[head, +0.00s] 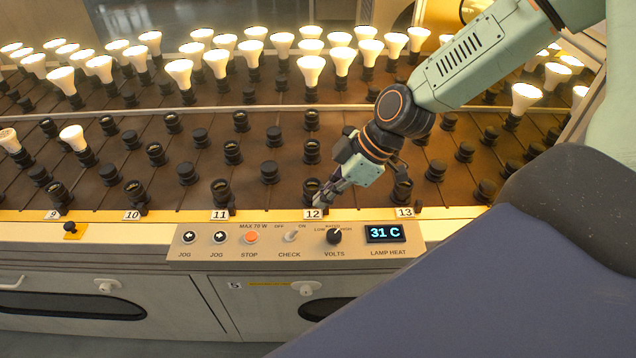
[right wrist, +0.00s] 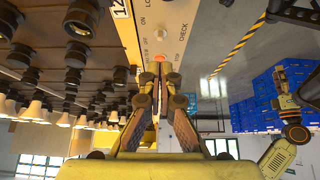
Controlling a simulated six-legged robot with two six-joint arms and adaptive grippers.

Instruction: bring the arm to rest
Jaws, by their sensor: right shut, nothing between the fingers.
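My right arm comes in from the upper right of the head view, pale green with a dark, orange-ringed wrist. Its gripper (head: 322,196) points down and left, over the front row of sockets just above the number 12 label (head: 313,214). In the right wrist view the two fingers (right wrist: 160,72) meet at their tips with nothing between them. The control panel (right wrist: 150,20) shows beyond the tips there. Whether the fingertips touch the socket (head: 311,187) behind them I cannot tell. My left gripper is not seen in the head view.
The brown rack (head: 210,185) holds rows of black sockets, with several lit bulbs (head: 216,63) at the back. The control panel (head: 297,248) on the front edge reads 31 C, with knobs and buttons. Blue crates (right wrist: 240,117) stand on the floor in the wrist view.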

